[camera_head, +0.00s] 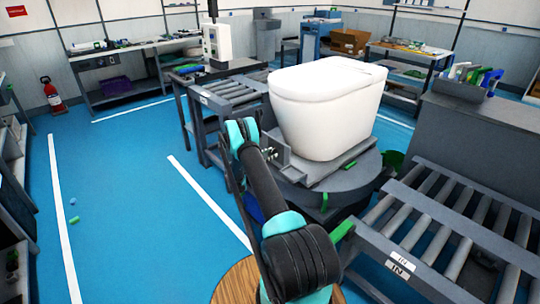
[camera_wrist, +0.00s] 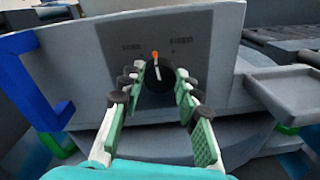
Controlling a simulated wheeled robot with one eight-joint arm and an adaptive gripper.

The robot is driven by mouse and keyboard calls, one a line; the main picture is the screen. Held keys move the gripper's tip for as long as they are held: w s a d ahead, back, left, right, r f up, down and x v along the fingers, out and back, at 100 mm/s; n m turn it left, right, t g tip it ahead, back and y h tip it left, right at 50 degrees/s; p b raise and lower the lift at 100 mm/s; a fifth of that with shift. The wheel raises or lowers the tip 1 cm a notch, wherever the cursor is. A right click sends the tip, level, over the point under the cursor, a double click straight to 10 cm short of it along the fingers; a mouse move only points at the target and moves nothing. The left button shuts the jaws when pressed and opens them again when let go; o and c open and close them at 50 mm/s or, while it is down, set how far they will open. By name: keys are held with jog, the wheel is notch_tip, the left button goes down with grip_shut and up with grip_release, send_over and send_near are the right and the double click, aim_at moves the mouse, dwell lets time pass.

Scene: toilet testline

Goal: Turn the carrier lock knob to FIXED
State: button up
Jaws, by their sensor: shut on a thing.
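The carrier lock knob (camera_wrist: 157,77) is round and dark and sits on a grey panel (camera_wrist: 215,75) in the wrist view. Its white line runs nearly upright, toward a small orange mark at its top. Small labels stand to the upper left and upper right; the right one seems to read FIXED, the left is too blurred to read. My gripper (camera_wrist: 159,84) has its green-and-grey fingers on both sides of the knob, shut on it. In the head view my arm reaches the panel below the white toilet (camera_head: 325,105); the knob is not discernible there.
The toilet stands on a grey carrier plate over a round turntable (camera_head: 345,190). A roller conveyor (camera_head: 430,225) lies at the right and another (camera_head: 225,95) behind. A blue bracket (camera_wrist: 35,80) stands left of the panel. Open blue floor (camera_head: 130,200) lies at the left.

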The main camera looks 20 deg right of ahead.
jog(key=m, duration=0.4)
jog(key=shift+s+m+y, duration=0.1)
jog(key=shift+m+y, duration=0.2)
jog(key=shift+m, duration=2.1)
jog(key=o, duration=1.2)
jog(key=shift+c, duration=0.2)
jog(key=shift+a, duration=0.1)
jog(key=v, duration=1.1)
jog(key=shift+s+a, duration=0.25)
jog(key=shift+a, duration=0.1)
jog(key=shift+f, duration=0.1)
